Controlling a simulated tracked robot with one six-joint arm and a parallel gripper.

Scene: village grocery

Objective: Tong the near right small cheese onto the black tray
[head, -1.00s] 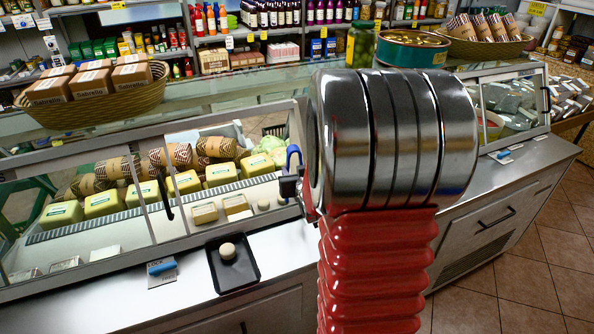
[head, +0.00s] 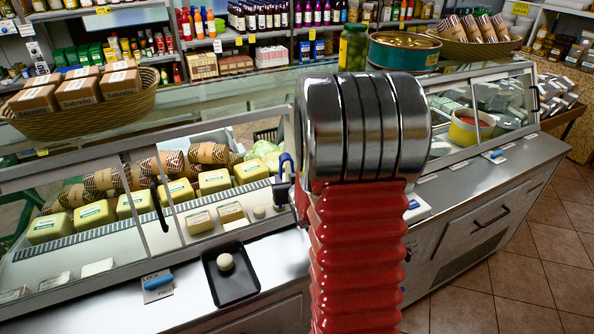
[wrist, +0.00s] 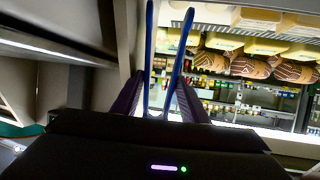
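A small round pale cheese (head: 225,262) sits on the black tray (head: 238,290) on the counter in front of the display case. Inside the case, near its right end, another small round pale cheese (head: 259,212) stands to the right of two small yellowish blocks (head: 230,211). My gripper (head: 284,160) is at the right end of the case, mostly hidden behind my arm in the head view. In the wrist view its two blue fingers (wrist: 169,20) stand apart with nothing seen between them.
Yellow cheese blocks (head: 213,181) and patterned rolls (head: 172,162) fill the case behind. The case's glass front and frame (head: 140,208) stand close to my gripper. A blue-handled item (head: 158,283) lies left of the tray. A basket of boxes (head: 90,112) stands on top.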

